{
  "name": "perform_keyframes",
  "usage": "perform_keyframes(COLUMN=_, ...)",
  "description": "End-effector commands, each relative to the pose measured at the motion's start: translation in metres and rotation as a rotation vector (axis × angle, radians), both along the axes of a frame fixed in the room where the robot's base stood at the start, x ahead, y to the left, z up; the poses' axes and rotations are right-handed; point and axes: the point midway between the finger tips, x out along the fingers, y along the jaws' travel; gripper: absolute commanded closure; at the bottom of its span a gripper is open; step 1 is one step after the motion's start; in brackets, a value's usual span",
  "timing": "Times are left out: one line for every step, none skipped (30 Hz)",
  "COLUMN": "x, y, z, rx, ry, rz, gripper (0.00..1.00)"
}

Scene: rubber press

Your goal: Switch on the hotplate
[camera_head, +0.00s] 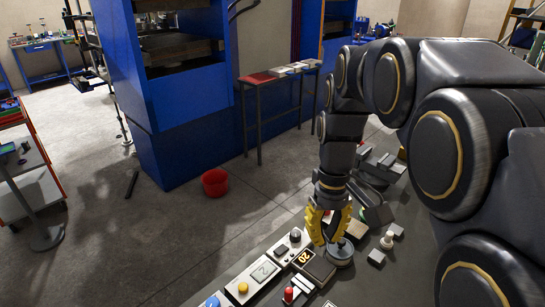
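A small unit with a dark flat top and a lit orange display reading 20 (305,257) sits on the bench; it looks like the hotplate. My gripper (328,240) points down just above and behind it. Its two yellow fingers are apart, with a gap between them. A round grey disc (341,254) with a small dark top is right below the fingertips, beside the unit; I cannot tell if the fingers touch it. No power switch can be made out on the unit at this size.
A panel with a yellow button (243,287) and a display marked 2 (265,269) lies left of the unit. A small red-topped item (289,294) stands in front. A white-topped peg (387,240) and grey blocks (376,257) are to the right. A blue press frame (165,90) stands behind.

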Motion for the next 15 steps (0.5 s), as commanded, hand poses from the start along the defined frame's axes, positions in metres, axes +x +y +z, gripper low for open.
perform_keyframes(x=0.017, y=0.001, z=-0.004, rx=0.004, ry=-0.002, rz=0.022, gripper=1.0)
perform_keyframes(x=0.026, y=0.002, z=-0.007, rx=0.007, ry=-0.001, rz=0.034, gripper=1.0)
perform_keyframes(x=0.038, y=0.003, z=-0.009, rx=0.012, ry=-0.004, rz=0.054, gripper=1.0)
perform_keyframes(x=0.047, y=0.004, z=-0.012, rx=0.015, ry=-0.004, rz=0.068, gripper=1.0)
perform_keyframes(x=0.055, y=0.005, z=-0.015, rx=0.019, ry=-0.003, rz=0.081, gripper=1.0)
perform_keyframes(x=0.067, y=0.007, z=-0.019, rx=0.024, ry=-0.007, rz=0.101, gripper=1.0)
perform_keyframes(x=0.075, y=0.008, z=-0.022, rx=0.028, ry=-0.006, rz=0.114, gripper=1.0)
perform_keyframes(x=0.083, y=0.009, z=-0.026, rx=0.032, ry=-0.008, rz=0.13, gripper=1.0)
perform_keyframes(x=0.095, y=0.01, z=-0.03, rx=0.036, ry=-0.012, rz=0.148, gripper=1.0)
perform_keyframes(x=0.102, y=0.011, z=-0.035, rx=0.04, ry=-0.013, rz=0.164, gripper=1.0)
perform_keyframes(x=0.11, y=0.013, z=-0.038, rx=0.043, ry=-0.015, rz=0.178, gripper=1.0)
perform_keyframes(x=0.121, y=0.014, z=-0.044, rx=0.049, ry=-0.018, rz=0.198, gripper=1.0)
perform_keyframes(x=0.128, y=0.015, z=-0.049, rx=0.053, ry=-0.019, rz=0.212, gripper=1.0)
perform_keyframes(x=0.135, y=0.017, z=-0.053, rx=0.057, ry=-0.02, rz=0.228, gripper=1.0)
perform_keyframes(x=0.144, y=0.019, z=-0.06, rx=0.063, ry=-0.021, rz=0.248, gripper=1.0)
